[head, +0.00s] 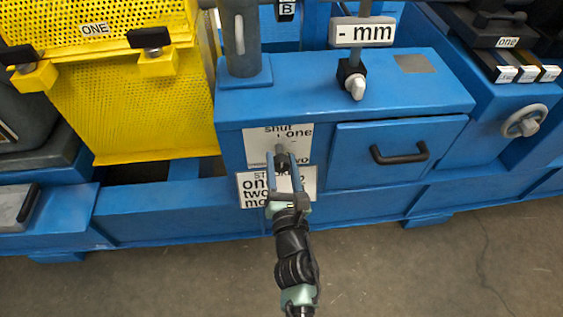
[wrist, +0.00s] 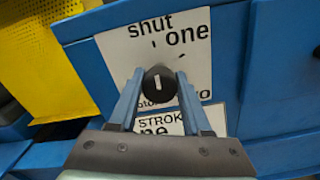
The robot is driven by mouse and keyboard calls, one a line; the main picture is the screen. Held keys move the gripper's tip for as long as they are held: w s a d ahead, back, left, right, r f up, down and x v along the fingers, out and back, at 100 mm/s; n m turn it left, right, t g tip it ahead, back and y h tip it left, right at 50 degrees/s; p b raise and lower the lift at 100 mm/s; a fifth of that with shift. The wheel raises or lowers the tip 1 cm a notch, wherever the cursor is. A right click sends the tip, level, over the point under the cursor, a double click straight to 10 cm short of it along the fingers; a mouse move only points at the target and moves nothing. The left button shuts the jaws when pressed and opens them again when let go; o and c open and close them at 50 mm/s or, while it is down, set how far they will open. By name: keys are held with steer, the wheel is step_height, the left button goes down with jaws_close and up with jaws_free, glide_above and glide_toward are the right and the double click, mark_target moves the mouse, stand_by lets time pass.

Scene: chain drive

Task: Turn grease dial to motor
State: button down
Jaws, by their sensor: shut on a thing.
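The grease dial (wrist: 159,86) is a small black round knob with a white line on its face. It sits on a white plate (wrist: 118,52) lettered "shut" at the top, "one" at upper right, a partly covered "two" at lower right and a partly covered "motor" at lower left. The white line stands nearly upright in the wrist view, leaning slightly left at its top. My gripper (head: 283,166) is shut on the dial, one finger on each side. In the head view the fingers hide much of the dial and part of the plate (head: 257,147).
Below is a second plate lettered "STROKE" (head: 251,190). A blue drawer with a black handle (head: 400,153) is to the right, and a yellow mesh guard (head: 135,105) to the left. A grey-white knob (head: 357,87) stands on top. The floor in front is clear.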

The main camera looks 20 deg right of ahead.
steer(key=m, duration=0.4)
steer(key=shift+m, duration=0.3)
steer(key=m, duration=0.5)
steer(key=shift+f+m, duration=0.1)
steer(key=shift+m, duration=0.2)
steer(key=m+p, duration=0.1)
steer(key=m, duration=0.4)
steer(key=shift+d, duration=0.1)
steer(key=m+p, duration=0.1)
steer(key=m, duration=0.4)
steer(key=shift+f+m, duration=0.1)
steer(key=shift+m, duration=0.3)
steer(key=m+p, duration=0.2)
steer(key=m, duration=0.2)
steer(key=shift+m, duration=0.3)
steer(key=m+p, duration=0.1)
steer(key=m, duration=0.4)
steer(key=shift+f, duration=0.1)
steer(key=m, duration=0.3)
steer(key=m+p, duration=0.1)
steer(key=m, duration=0.1)
steer(key=shift+a+m, duration=0.2)
steer(key=shift+m, duration=2.7)
